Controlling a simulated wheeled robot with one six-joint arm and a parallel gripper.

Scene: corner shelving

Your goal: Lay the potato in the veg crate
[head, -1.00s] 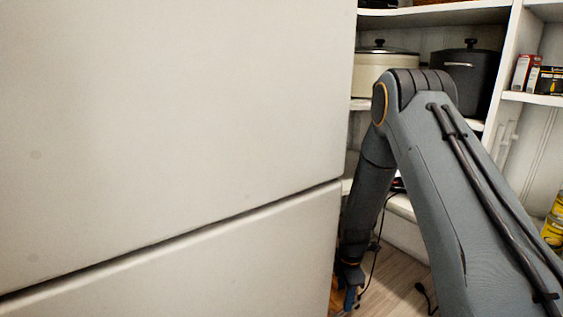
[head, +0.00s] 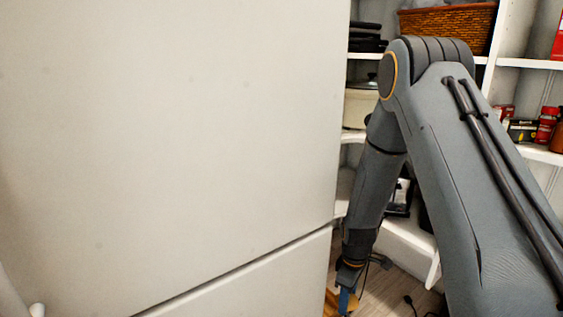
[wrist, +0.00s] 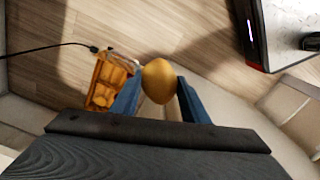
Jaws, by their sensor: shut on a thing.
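The potato (wrist: 158,80) is a smooth yellow-brown lump in the wrist view. My gripper (wrist: 160,95) is shut on it, with one blue finger on either side. An orange-brown slatted wooden crate (wrist: 107,84), apparently the veg crate, stands on the floor just left of the potato in the wrist view. The potato is held beside or above the crate's right side; the height between them is hard to judge. In the head view, my gripper (head: 346,293) hangs low at the bottom edge, near a sliver of the crate (head: 330,303). The potato cannot be made out there.
A large pale cabinet or fridge (head: 170,130) fills the left of the head view, close to my arm. White corner shelves (head: 525,63) stand behind, with a wicker basket (head: 447,27).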

